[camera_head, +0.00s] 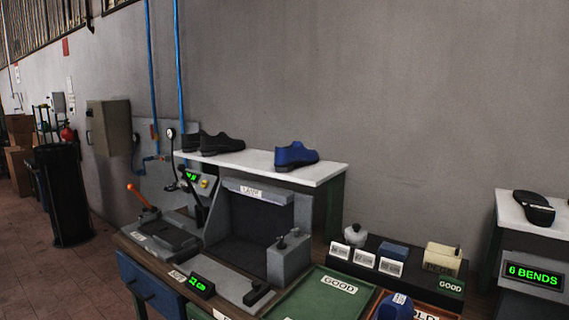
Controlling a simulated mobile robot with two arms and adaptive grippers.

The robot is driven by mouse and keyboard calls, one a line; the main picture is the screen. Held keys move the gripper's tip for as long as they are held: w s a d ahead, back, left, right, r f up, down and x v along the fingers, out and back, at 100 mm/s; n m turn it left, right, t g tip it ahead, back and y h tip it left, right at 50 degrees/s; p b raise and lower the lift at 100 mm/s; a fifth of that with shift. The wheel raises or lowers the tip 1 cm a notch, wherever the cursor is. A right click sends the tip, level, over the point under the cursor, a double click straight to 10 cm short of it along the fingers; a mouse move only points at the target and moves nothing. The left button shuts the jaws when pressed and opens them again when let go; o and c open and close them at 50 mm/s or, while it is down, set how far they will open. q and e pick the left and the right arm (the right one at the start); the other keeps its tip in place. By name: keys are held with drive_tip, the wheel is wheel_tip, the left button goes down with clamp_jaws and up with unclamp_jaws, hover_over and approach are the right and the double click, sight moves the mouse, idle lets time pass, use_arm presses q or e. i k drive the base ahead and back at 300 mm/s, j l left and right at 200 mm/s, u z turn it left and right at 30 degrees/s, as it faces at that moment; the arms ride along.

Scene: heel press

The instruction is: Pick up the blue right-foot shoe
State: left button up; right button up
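A blue shoe (296,156) stands upright on the white shelf (262,168) behind the press station, its toe pointing right. From this view I cannot tell for sure whether it is a right-foot shoe. Another blue item (394,306), perhaps a shoe, is partly cut off at the bottom edge, in or by the tray beside the green one. Neither of my grippers shows in the head view.
Black shoes (221,144) stand left of the blue shoe on the shelf. Below are a grey machine labelled LAMP (255,215), an orange-handled lever (137,195), a green GOOD tray (322,300) and small blocks. A black shoe (534,207) lies at right.

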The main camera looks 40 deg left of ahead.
sight(295, 154)
drive_tip(key=j+u, duration=0.1)
drive_tip(key=u, duration=1.1)
